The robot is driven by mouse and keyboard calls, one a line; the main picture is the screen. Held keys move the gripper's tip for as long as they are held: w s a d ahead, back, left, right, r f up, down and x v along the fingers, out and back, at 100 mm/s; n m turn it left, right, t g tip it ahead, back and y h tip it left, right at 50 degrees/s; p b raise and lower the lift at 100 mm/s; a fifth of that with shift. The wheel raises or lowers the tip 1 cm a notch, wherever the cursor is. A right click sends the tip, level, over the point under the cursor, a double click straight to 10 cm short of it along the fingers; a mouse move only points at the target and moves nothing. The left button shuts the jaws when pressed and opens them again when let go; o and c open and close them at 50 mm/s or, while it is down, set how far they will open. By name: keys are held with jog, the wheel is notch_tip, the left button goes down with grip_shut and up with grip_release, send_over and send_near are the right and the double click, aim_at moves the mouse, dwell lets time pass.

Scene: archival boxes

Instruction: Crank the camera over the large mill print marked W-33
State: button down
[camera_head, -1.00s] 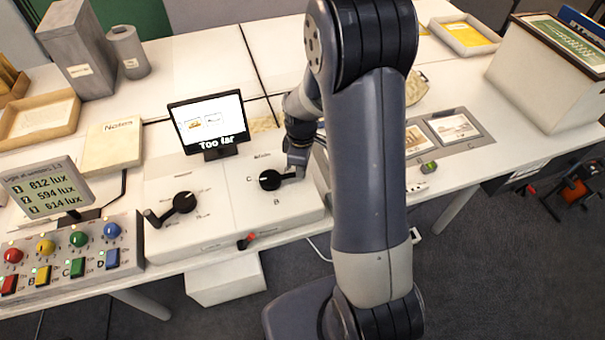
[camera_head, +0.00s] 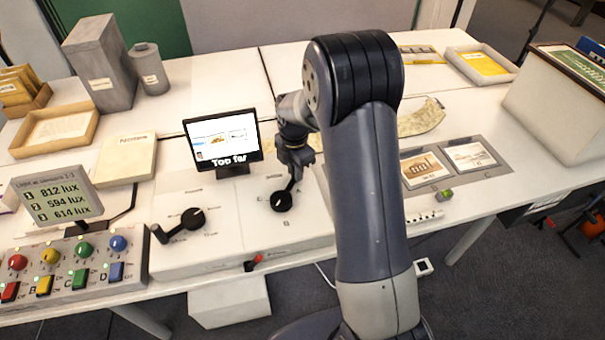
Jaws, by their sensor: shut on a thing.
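My gripper (camera_head: 296,160) is shut on the handle of the right black crank (camera_head: 281,201), which points up and slightly right from its hub. The left black crank (camera_head: 192,219) points down-left on the same white panel (camera_head: 235,238). A small black monitor (camera_head: 222,140) behind them reads "Too far" under little pictures. Two framed prints lie at the right, a brownish one (camera_head: 424,168) and a paler one (camera_head: 469,156). Their labels are too small to read, so I cannot tell which is W-33. My arm hides part of the table between the cranks and prints.
A lux display (camera_head: 57,200) stands behind a box of coloured knobs and buttons (camera_head: 75,265) at the left. A notebook (camera_head: 125,158), grey boxes (camera_head: 101,62) and trays stand behind. A large white box (camera_head: 560,105) is at the far right.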

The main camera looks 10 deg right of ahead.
jog(key=a+n, duration=0.2)
jog(key=n, duration=0.1)
jog(key=w+a+f+n, duration=0.1)
jog(key=shift+n, duration=0.3)
jog(key=shift+w+a+r+b, duration=0.15)
jog(key=shift+a+b, duration=0.3)
jog(key=shift+a, duration=0.85)
jog(key=c, duration=1.3)
grip_release()
jog(key=shift+w+r, duration=0.15)
jog(key=shift+r, duration=0.05)
jog(key=r, duration=1.1)
jog(key=shift+w+r, duration=0.2)
